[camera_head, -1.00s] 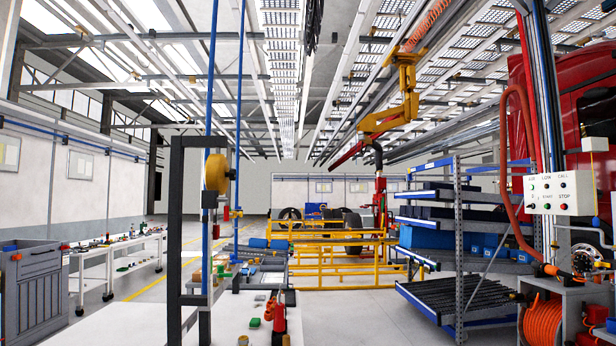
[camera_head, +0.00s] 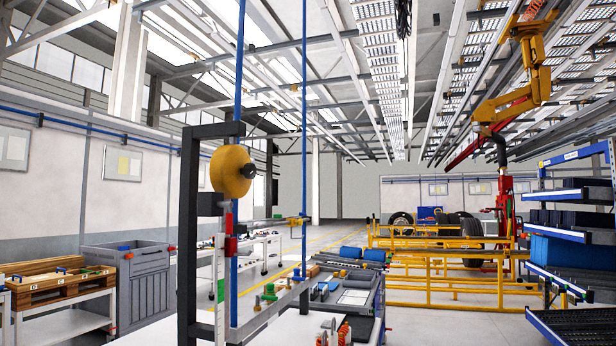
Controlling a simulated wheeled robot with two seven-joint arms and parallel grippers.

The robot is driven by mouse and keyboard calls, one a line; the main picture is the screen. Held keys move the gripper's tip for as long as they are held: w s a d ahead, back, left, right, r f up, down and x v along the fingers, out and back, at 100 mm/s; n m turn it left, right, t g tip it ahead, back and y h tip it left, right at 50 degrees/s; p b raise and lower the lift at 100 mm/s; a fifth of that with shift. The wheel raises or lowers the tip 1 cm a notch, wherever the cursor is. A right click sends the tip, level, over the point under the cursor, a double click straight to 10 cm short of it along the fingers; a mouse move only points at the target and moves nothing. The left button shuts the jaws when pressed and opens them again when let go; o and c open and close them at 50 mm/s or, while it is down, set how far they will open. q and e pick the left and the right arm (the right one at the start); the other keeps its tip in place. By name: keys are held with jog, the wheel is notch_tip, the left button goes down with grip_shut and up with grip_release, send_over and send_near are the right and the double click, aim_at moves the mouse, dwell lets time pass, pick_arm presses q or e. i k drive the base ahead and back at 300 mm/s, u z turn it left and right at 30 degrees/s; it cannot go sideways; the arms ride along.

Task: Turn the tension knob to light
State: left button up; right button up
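A yellow round reel (camera_head: 232,171) sits near the top of a dark upright frame (camera_head: 188,240), at the left of the middle. A small dark block (camera_head: 211,204) is beside and below the reel. A red and white piece (camera_head: 230,236) hangs beneath it. No tension knob or light mark can be made out for certain at this size. Neither of my grippers is in view.
A bench (camera_head: 262,318) with small parts runs below the frame. A grey bin (camera_head: 133,290) and wooden crate (camera_head: 60,280) stand left. Yellow rails (camera_head: 455,297) and blue-edged shelves (camera_head: 575,236) stand right. Open floor (camera_head: 415,325) lies between bench and shelves.

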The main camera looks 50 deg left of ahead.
aim_at(249, 171)
jog(key=i, duration=0.8)
jog(key=u, duration=2.75)
